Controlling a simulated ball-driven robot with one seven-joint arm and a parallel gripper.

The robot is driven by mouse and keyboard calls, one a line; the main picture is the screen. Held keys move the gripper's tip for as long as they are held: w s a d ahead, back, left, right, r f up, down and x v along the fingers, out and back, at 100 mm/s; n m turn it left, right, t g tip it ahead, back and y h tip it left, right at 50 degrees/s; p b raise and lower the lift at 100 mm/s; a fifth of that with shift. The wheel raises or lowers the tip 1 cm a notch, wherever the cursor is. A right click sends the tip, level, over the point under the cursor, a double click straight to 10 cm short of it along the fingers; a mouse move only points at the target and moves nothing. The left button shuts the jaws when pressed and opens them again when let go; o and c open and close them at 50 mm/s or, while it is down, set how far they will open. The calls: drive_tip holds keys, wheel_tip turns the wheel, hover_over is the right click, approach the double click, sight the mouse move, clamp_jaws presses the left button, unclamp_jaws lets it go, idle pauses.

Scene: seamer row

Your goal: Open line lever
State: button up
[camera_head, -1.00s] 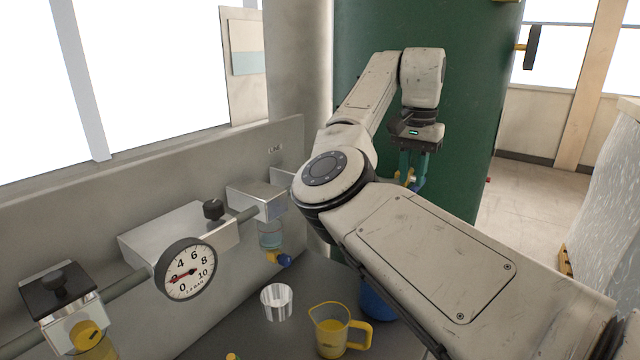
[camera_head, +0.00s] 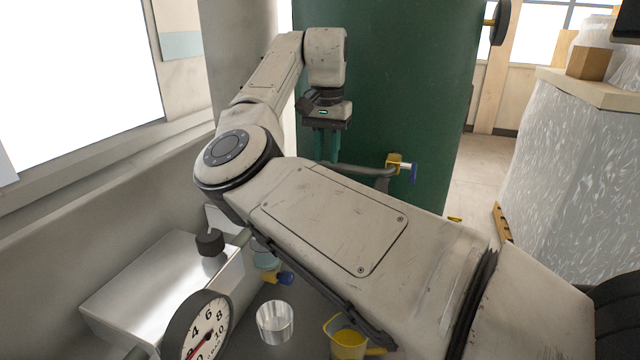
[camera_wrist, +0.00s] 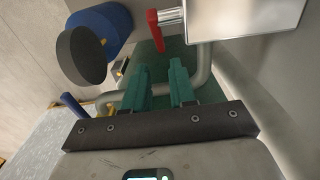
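My gripper (camera_head: 327,145) points down in front of the green tank, and also shows in the wrist view (camera_wrist: 160,85). Its two teal fingers are apart, with nothing held between them. A red lever (camera_wrist: 155,30) on a metal stub lies beyond the gap between the fingertips. A blue-handled lever (camera_head: 413,173) on a yellow valve (camera_head: 396,162) sits at the end of a grey pipe, right of my gripper. A blue handle also shows at left in the wrist view (camera_wrist: 72,105). No readable label tells which is the line lever.
The green tank (camera_head: 430,110) stands behind my gripper. A grey pipe (camera_wrist: 203,75) passes behind the fingers. A dial gauge (camera_head: 197,330), metal cup (camera_head: 275,322) and yellow jug (camera_head: 346,342) are at lower left. A wrapped stack (camera_head: 580,160) stands at right, with floor between.

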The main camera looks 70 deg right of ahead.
wheel_tip(320, 180, down, 9)
drive_tip(key=shift+p, duration=0.6)
clamp_jaws()
